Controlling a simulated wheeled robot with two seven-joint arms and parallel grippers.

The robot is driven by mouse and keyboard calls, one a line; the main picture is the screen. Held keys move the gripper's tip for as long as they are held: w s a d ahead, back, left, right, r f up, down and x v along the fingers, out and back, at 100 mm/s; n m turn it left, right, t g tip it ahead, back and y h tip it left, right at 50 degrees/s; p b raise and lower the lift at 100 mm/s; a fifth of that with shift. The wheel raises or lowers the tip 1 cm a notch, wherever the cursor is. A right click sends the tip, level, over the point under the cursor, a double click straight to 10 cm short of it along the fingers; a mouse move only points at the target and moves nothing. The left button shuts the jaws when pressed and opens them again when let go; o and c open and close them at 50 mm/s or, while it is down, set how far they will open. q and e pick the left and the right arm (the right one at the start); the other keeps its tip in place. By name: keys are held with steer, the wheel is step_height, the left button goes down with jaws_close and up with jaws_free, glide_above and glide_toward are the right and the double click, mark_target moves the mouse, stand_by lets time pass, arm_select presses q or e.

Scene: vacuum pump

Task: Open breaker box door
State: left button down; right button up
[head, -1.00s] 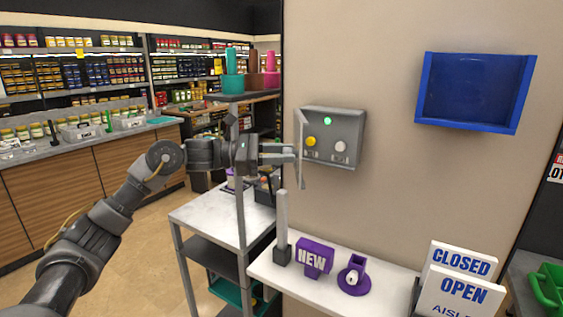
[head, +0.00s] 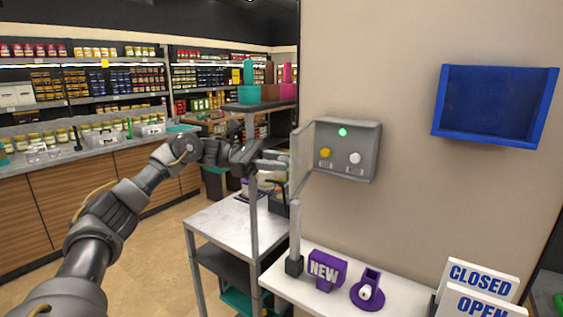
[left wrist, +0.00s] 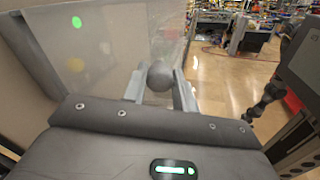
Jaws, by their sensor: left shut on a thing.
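The grey breaker box (head: 347,150) is fixed on the beige wall, with a green light, a yellow button and a white button on its face. Its thin translucent door (head: 302,158) is hinged on the box's left side and stands swung out from the wall. My left gripper (head: 283,163) is at the door's outer edge. In the left wrist view, my left gripper (left wrist: 160,88) is shut on a round grey knob (left wrist: 159,76) in front of the translucent door (left wrist: 100,62). The green and yellow spots show through the door. My right gripper is out of view.
A blue wall bin (head: 495,104) hangs right of the box. Below is a white shelf (head: 330,295) with a purple NEW sign (head: 326,270), a purple holder (head: 368,290) and a grey post (head: 295,240). A metal rack (head: 253,180) stands close beside my left arm.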

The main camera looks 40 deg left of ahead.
arm_select(q)
steer(key=c, duration=1.1)
jaws_free()
steer(key=v, duration=1.1)
steer(key=shift+w+d, duration=0.1)
